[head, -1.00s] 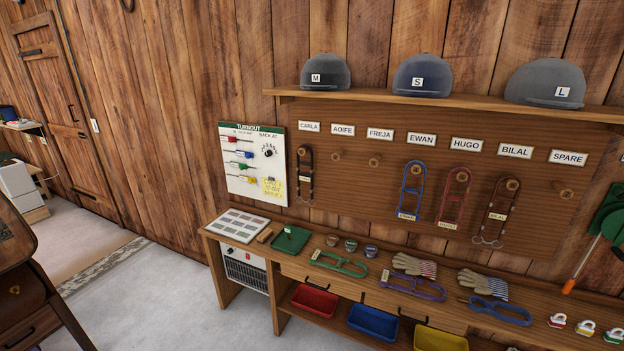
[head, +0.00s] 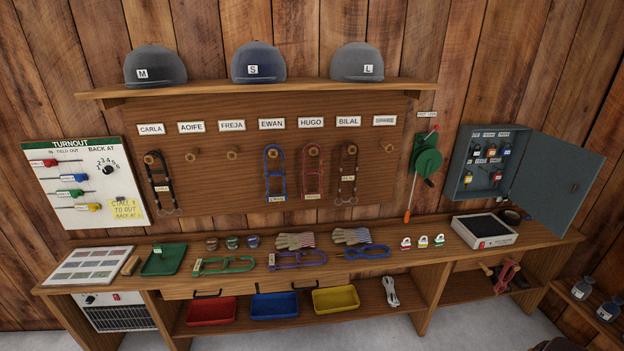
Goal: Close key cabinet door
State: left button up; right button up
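The grey-blue key cabinet (head: 467,192) hangs on the plank wall at the right, above the bench. Its door (head: 556,182) stands wide open, swung out to the right, with a small dark latch or lock near its free edge. Several keys with coloured tags (head: 495,175) hang on hooks inside, under small labels. Neither of my grippers shows in the head view.
A wooden bench (head: 350,262) runs below, holding a white-edged box with a dark top (head: 484,232) under the cabinet, padlocks (head: 422,242), halters and gloves. A green reel with a red-orange lever (head: 427,163) hangs left of the cabinet. Bottles (head: 609,308) stand low right.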

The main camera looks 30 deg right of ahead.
aim_at(550, 166)
jog(key=z, duration=2.1)
